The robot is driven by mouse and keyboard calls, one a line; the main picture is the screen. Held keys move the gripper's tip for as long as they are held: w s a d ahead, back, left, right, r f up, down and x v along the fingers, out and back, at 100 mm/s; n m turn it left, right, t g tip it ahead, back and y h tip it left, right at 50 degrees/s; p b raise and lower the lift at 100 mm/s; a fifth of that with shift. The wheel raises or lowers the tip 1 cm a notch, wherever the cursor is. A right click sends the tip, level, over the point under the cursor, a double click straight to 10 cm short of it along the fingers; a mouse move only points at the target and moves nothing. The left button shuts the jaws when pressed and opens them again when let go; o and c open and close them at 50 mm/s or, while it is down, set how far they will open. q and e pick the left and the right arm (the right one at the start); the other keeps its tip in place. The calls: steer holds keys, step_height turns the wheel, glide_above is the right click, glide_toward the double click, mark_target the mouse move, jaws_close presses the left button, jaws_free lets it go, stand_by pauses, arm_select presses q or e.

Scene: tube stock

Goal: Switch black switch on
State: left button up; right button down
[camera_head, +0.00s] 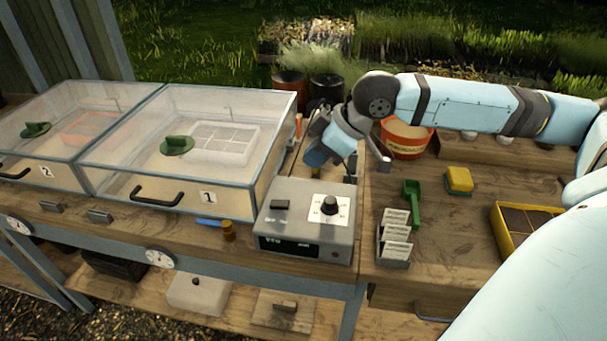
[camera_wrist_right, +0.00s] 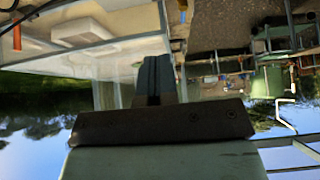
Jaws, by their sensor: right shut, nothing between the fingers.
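A grey control box (camera_head: 305,232) stands on the bench at the middle. The black switch (camera_head: 281,204) is on the left of its top face; its on or off position is too small to tell. A round black knob (camera_head: 329,206) on a white dial sits to its right. My right gripper (camera_head: 351,173) is shut and empty, above and behind the box's back right corner, apart from the switch. Its closed fingers (camera_wrist_right: 158,80) show in the right wrist view, where the switch is not seen. My left gripper is not in view.
Clear-lidded propagator boxes (camera_head: 185,140) stand left of the control box. Right are a seed packet rack (camera_head: 394,250), a green scoop (camera_head: 412,200), a yellow sponge (camera_head: 459,180) and an orange bucket (camera_head: 403,140).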

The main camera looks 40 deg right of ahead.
steer(key=b, duration=0.1)
glide_above(287, 203)
steer(key=f, duration=0.7)
steer(key=shift+s+d+f, duration=0.1)
steer(key=shift+s+d, duration=0.1)
steer(key=shift+s, duration=0.15)
step_height(287, 203, down, 3)
steer(key=shift+r, duration=0.2)
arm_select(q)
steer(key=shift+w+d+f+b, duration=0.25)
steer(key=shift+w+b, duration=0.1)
arm_select(e)
steer(key=shift+s+d+f, duration=0.15)
steer(key=shift+s+f, duration=0.05)
steer(key=shift+f, duration=0.6)
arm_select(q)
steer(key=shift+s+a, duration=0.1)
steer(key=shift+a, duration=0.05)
arm_select(e)
steer(key=shift+f, duration=0.1)
steer(key=shift+s+d+f+t+y, duration=0.25)
steer(key=shift+f+t+y, duration=0.15)
steer(key=shift+f, duration=0.15)
steer(key=shift+r, duration=0.2)
steer(key=shift+w+a, duration=0.1)
steer(key=shift+w, duration=0.05)
